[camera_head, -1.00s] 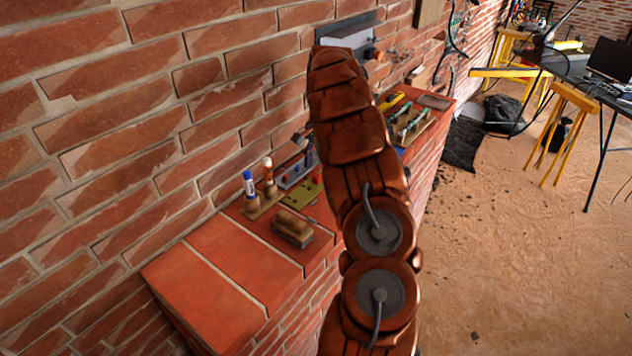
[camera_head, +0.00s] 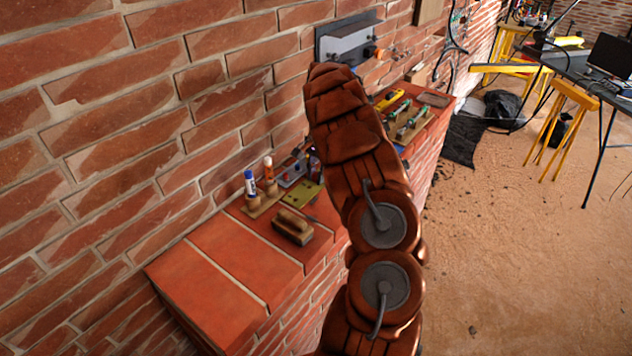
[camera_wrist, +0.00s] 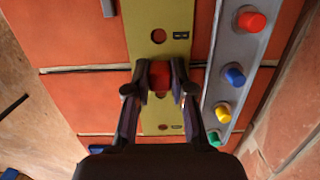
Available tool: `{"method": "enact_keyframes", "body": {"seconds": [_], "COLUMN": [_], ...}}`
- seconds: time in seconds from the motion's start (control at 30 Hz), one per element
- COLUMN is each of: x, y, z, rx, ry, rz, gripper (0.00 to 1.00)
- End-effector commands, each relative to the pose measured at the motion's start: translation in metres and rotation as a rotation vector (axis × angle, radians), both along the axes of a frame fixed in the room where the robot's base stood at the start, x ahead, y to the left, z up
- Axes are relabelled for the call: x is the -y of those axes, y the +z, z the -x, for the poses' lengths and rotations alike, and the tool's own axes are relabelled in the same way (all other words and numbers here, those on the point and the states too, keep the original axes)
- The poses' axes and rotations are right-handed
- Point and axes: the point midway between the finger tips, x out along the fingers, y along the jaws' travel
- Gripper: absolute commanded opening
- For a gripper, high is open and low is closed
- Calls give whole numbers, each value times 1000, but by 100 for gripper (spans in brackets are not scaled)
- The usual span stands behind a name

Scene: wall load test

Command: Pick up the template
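The template is a flat olive-yellow plate with round holes. It lies on the brick ledge in the head view (camera_head: 301,193), and its upper part shows in the wrist view (camera_wrist: 160,14). A red knob stands at its middle. My gripper (camera_wrist: 161,76) is over the plate, with one dark finger on each side of the red knob. The fingers are drawn in close and appear to touch the knob. The plate appears to lie flat on the bricks. In the head view my arm hides my gripper and part of the plate.
A grey strip with coloured knobs (camera_wrist: 228,65) lies close to the right of the plate in the wrist view. A wooden brush (camera_head: 293,228) and a wooden holder with two markers (camera_head: 262,203) stand nearby. The brick wall (camera_head: 110,100) rises behind; the ledge's near end is clear.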

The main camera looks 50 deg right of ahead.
Motion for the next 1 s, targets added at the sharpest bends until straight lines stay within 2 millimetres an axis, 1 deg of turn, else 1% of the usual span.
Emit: {"method": "enact_keyframes", "body": {"seconds": [0.03,0.17,0.2,0.67,0.87,1.0], "x": [0,0,0,0,0,0], "y": [0,0,0,3,14,26], "z": [0,0,0,-1,-1,-1], "rx": [0,0,0,2,2,2], "ry": [0,0,0,1,2,1], "rz": [0,0,0,1,2,1], "gripper": [15,1,0,0,0,0]}}
